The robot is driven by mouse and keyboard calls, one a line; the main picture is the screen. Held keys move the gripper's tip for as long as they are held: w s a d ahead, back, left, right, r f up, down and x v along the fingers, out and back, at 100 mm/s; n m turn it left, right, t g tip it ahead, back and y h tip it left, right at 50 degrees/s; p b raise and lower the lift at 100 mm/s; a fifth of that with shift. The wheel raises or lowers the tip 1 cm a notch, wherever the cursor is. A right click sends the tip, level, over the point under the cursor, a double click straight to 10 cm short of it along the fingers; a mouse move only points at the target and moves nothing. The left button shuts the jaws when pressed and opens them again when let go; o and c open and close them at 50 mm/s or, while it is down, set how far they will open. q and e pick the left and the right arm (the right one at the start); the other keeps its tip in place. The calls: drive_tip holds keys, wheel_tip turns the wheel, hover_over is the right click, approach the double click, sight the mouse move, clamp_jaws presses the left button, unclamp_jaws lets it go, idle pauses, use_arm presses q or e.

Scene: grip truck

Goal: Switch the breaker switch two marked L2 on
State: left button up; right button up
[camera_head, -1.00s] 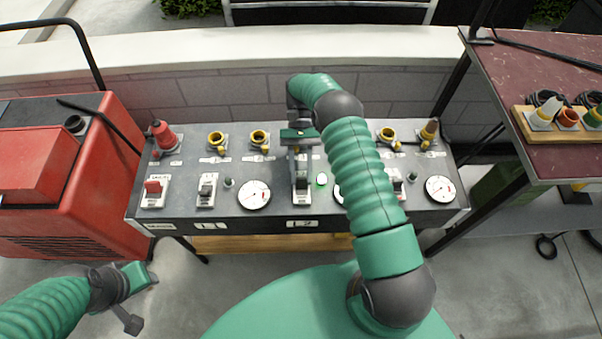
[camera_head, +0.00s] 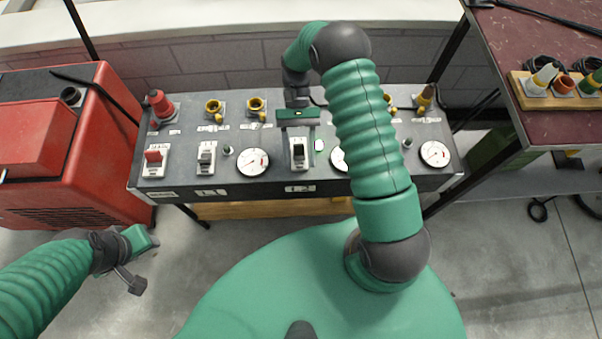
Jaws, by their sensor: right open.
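The L2 breaker switch (camera_head: 298,155) is a white plate with a dark lever, above the L2 label (camera_head: 300,188) on the grey panel (camera_head: 270,180). Its lever appears low on the plate, but its exact position is hard to tell. My right gripper (camera_head: 298,127) is open and empty, just behind and above the switch. I cannot tell whether it touches the plate.
The L1 switch (camera_head: 206,157), a red-lever switch (camera_head: 154,158) and a round gauge (camera_head: 253,161) are left of L2. My right arm hides part of the panel's right side. A red machine (camera_head: 100,140) stands left; a dark red table (camera_head: 530,40) stands right.

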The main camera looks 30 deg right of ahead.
drive_tip(key=s+a+p, duration=0.1)
drive_tip(key=s+a, duration=0.3)
drive_tip(key=s, duration=0.3)
drive_tip(key=shift+s+a+r, duration=0.2)
drive_tip(key=shift+a+r, duration=0.1)
drive_tip(key=shift+r, duration=0.1)
drive_tip(key=w+d+r+n+t+h+p, duration=0.1)
drive_tip(key=w+r+n+t+h+p, duration=0.1)
drive_tip(key=r+t+p, duration=0.3)
drive_tip(key=w+d+r+n+t+h+p, duration=0.1)
drive_tip(key=w+r+n+t+h+p, duration=0.2)
drive_tip(key=r+t, duration=0.4)
wheel_tip(320, 180, up, 6)
drive_tip(key=shift+w+f+n+h+p, duration=0.3)
drive_tip(key=shift+n+h+p, duration=0.3)
drive_tip(key=shift+p, duration=0.6)
drive_tip(key=shift+a+r, duration=0.1)
drive_tip(key=shift+a, duration=0.05)
drive_tip(key=shift+a, duration=0.1)
